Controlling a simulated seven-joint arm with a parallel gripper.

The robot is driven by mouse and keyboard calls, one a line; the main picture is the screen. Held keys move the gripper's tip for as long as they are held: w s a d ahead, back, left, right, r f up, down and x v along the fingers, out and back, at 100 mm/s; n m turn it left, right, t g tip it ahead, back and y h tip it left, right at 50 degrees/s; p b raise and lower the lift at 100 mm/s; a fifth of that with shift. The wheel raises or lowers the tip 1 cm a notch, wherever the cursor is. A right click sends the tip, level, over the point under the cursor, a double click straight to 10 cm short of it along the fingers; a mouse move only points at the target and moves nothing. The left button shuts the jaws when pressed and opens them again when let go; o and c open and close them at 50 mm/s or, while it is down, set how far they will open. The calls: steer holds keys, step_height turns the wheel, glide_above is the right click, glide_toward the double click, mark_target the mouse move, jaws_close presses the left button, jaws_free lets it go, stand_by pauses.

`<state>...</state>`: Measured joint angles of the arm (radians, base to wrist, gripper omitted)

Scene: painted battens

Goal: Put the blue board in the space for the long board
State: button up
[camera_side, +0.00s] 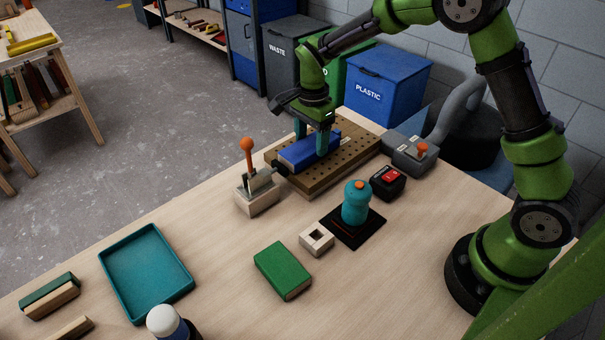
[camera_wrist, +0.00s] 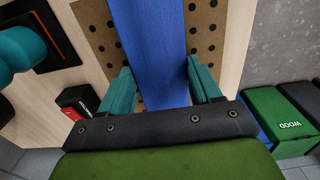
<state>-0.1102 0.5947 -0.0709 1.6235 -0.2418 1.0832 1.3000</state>
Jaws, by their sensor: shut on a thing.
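The blue board (camera_side: 296,156) is long and flat-sided and lies along the brown perforated board (camera_side: 356,150) at the back of the table. My gripper (camera_side: 313,142) is above it, pointing down, with its teal fingers on either side of it. In the wrist view, my gripper (camera_wrist: 161,86) has the blue board (camera_wrist: 148,40) between its fingers, running away up the picture, with the perforated board (camera_wrist: 207,25) below. I cannot tell whether the blue board rests on the perforated board or hangs just above it. No distinct space for a long board shows; the blue board and fingers cover part of the surface.
A toggle clamp with an orange knob (camera_side: 247,144) stands close to the left. In front are a teal bottle-shaped thing (camera_side: 355,205), a green block (camera_side: 283,270) and an empty teal tray (camera_side: 146,318).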

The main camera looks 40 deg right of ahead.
mark_target(311, 143)
steer(key=shift+f, duration=0.1)
steer(key=o, duration=1.1)
steer(key=shift+o, duration=0.2)
step_height(311, 143, up, 12)
steer(key=s+r+n+t+y, duration=0.1)
steer(key=s+r+n+t, duration=0.2)
steer(key=s+r+n, duration=0.45)
steer(key=s+f+n+t+y, duration=0.1)
steer(key=s+n+t, duration=0.3)
steer(key=s, duration=1.1)
steer(key=shift+a+n, duration=0.3)
steer(key=shift+n, duration=0.95)
